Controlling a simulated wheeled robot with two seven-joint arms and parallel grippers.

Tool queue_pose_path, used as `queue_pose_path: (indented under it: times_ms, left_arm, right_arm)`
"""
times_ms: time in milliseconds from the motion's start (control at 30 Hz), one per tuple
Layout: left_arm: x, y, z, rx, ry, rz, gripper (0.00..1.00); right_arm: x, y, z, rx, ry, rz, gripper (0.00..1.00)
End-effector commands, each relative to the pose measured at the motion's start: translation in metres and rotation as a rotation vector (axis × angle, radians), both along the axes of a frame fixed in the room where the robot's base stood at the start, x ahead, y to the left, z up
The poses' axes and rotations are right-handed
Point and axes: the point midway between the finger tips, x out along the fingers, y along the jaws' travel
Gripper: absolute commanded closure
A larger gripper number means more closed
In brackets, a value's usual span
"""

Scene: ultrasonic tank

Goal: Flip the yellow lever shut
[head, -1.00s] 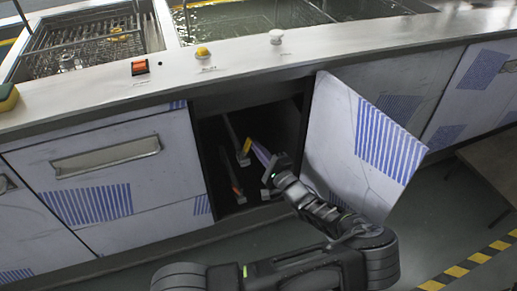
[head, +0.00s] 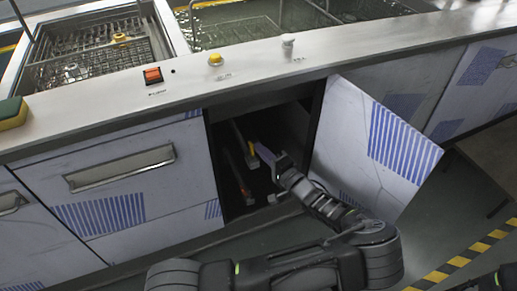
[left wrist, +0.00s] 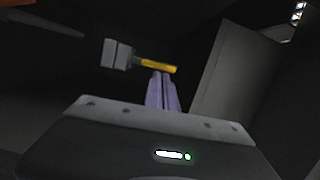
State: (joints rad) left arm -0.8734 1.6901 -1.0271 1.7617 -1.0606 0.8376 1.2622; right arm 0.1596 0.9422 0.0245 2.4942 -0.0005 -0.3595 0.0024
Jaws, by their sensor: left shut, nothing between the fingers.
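The yellow lever (head: 250,149) is inside the open, dark cabinet under the counter. In the left wrist view the yellow lever (left wrist: 157,66) sticks out sideways from a light grey fitting (left wrist: 117,55). My left gripper (head: 264,153) reaches into the cabinet from the front, just right of the lever. Its purple fingers (left wrist: 161,92) are shut together and empty. Their tips lie at or very near the lever's free end; I cannot tell whether they touch. My right gripper is not in view.
The cabinet door (head: 372,145) stands open to the right of my arm. A second, reddish handle (head: 243,187) sits lower in the cabinet. Drawers (head: 120,190) are at the left. On the counter (head: 110,107) are a red switch (head: 152,75), a yellow knob (head: 215,59) and a white knob (head: 288,41).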

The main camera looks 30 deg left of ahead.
Motion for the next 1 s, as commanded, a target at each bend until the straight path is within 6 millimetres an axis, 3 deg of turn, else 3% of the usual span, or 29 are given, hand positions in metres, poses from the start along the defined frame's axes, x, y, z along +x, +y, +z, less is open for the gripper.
queue_pose_path:
  times_ms: [100,467,733,1000]
  left_arm:
    - [0.002,-0.002,0.003,-0.056,-0.08,-0.001,1.0]
    - [0.004,-0.003,0.003,-0.055,-0.079,0.0,1.0]
    - [0.02,-0.017,0.015,-0.058,-0.083,0.006,1.0]
    - [-0.001,-0.072,0.022,-0.056,-0.079,0.003,1.0]
  right_arm:
    - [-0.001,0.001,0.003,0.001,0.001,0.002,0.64]
    - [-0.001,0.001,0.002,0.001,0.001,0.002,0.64]
    - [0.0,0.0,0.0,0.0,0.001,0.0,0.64]
    - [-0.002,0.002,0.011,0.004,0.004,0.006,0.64]
